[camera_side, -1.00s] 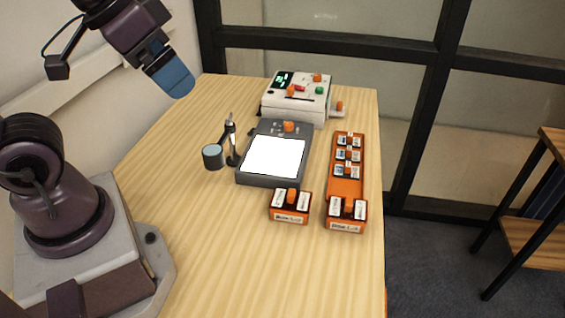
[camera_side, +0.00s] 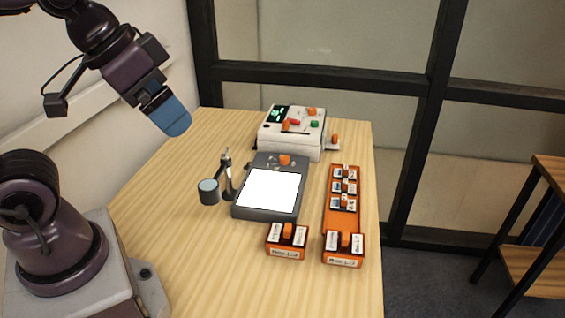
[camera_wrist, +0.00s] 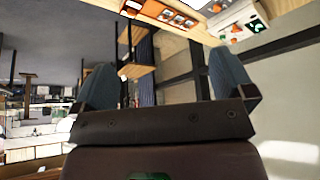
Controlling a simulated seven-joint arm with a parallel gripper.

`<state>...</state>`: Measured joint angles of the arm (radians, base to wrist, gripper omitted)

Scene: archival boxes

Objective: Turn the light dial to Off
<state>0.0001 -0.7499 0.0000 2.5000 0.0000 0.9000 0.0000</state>
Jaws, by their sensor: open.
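The dark grey light box (camera_side: 262,213) stands mid-table with its white panel (camera_side: 270,190) brightly lit. An orange dial (camera_side: 285,160) sits on its back strip, likely the light dial; its pointing direction is too small to read. My gripper (camera_side: 172,118) is high above the table's back left, clear of the light box and touching nothing. In the wrist view its two blue fingers (camera_wrist: 165,80) are spread apart with nothing between them. The light box cannot be made out in the wrist view.
A white device (camera_side: 290,140) with coloured knobs stands behind the light box. A small lamp-like stand (camera_side: 209,191) is close on its left. An orange tray (camera_side: 342,215) with slide-like pieces lies right, and a small orange box (camera_side: 287,240) in front. The left table is clear.

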